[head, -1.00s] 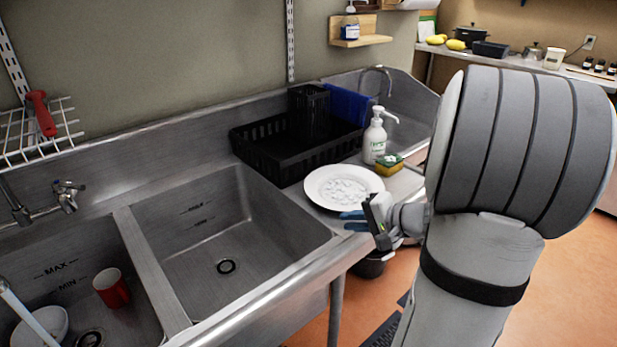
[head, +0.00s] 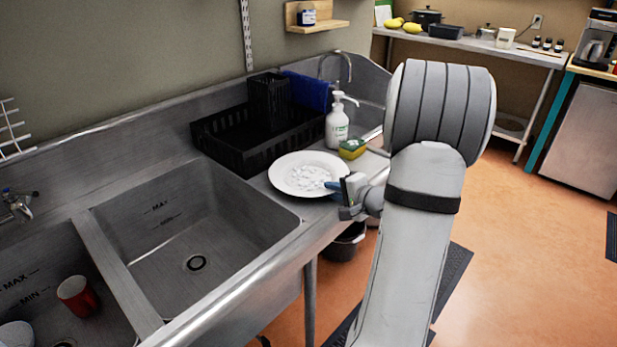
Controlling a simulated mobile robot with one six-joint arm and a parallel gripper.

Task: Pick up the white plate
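The white plate (head: 291,171) rests on the steel counter between the sink basin and the sponge. Its middle holds a patch of white, lumpy residue. My gripper (head: 333,186) is at the plate's right front rim, with blue fingertips overlapping the rim in the head view. The gripper body and wrist hide part of the fingers. I cannot tell whether the fingers are apart or closed on the rim, or whether they touch it.
A black dish rack (head: 253,140) stands behind the plate. A white soap bottle (head: 337,124) and a yellow-green sponge (head: 352,149) stand close behind right. An empty sink basin (head: 190,225) lies to the left. A red cup (head: 76,295) sits in the far-left basin.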

